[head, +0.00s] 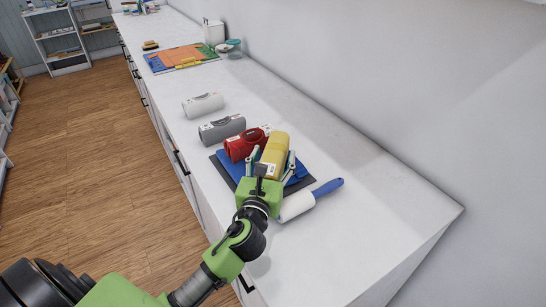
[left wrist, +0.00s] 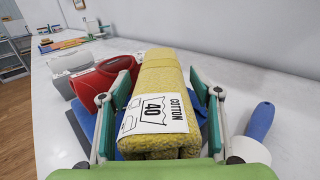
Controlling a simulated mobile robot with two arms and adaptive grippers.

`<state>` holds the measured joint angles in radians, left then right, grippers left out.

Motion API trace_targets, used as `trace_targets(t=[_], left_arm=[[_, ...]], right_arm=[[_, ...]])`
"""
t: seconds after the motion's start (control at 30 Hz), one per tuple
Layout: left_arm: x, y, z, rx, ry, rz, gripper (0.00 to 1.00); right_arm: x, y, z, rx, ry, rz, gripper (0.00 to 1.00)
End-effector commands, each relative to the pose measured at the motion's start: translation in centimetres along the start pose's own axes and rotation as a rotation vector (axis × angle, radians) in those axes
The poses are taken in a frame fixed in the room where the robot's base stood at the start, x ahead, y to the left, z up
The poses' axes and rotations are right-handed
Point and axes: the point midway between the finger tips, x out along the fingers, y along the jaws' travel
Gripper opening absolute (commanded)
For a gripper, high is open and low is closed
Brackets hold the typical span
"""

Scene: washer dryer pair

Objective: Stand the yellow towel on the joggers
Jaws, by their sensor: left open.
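The yellow towel (head: 276,148) is a rolled bundle with a white label marked "40 COTTON". It lies lengthwise over a stack of folded cloth, a blue piece (head: 230,166) above a dark grey one; which is the joggers I cannot tell. In the left wrist view the towel (left wrist: 160,85) lies between my left gripper's (left wrist: 163,75) two fingers, with a narrow gap at the right finger. My left gripper (head: 272,160) is open around the towel. The towel hides much of the cloth under it. My right gripper is not in view.
A blue-handled lint roller (head: 297,206) lies to the right. The front right counter (head: 380,220) is clear.

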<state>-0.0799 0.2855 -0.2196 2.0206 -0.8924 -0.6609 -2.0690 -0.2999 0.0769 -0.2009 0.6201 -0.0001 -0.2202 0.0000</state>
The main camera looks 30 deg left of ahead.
Motion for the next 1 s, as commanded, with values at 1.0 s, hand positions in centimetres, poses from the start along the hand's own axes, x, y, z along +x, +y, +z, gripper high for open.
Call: trace_targets(t=[1.0], left_arm=[[-12.0, 0.0, 0.0, -0.001, -0.001, 0.0, 0.58]], right_arm=[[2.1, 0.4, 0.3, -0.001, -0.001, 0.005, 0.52]])
